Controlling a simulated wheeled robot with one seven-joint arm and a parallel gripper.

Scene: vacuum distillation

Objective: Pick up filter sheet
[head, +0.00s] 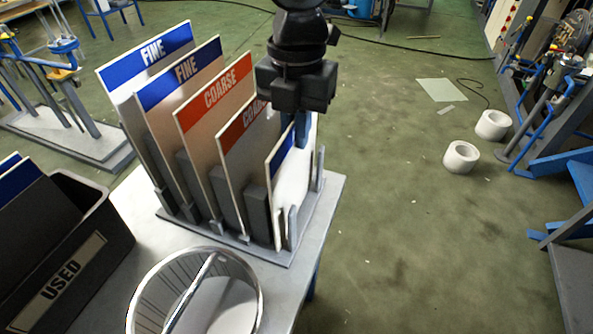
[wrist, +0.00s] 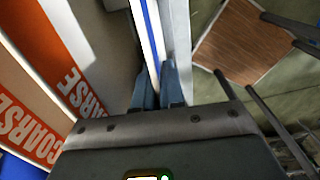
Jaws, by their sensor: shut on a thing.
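My gripper (head: 303,128) points down over the right end of the filter rack (head: 325,205). Its blue fingers are closed on the top of the rightmost filter sheet (head: 292,190), a white upright panel with a blue top band. Any lettering on that band is hidden. The sheet's lower part is still between the rack's posts. In the wrist view, the fingers (wrist: 158,88) pinch the sheet's thin white and blue edge (wrist: 153,35). To its left stand two COARSE sheets with orange bands (head: 228,88) (head: 246,120) and two FINE sheets with blue bands (head: 152,50) (head: 185,70).
A black USED bin (head: 115,235) holding dark sheets stands at the left of the table (head: 140,215). A round metal basket (head: 255,290) stands in front of the rack. Floor to the right is mostly open, with two white rolls (head: 461,157) (head: 492,125) farther off.

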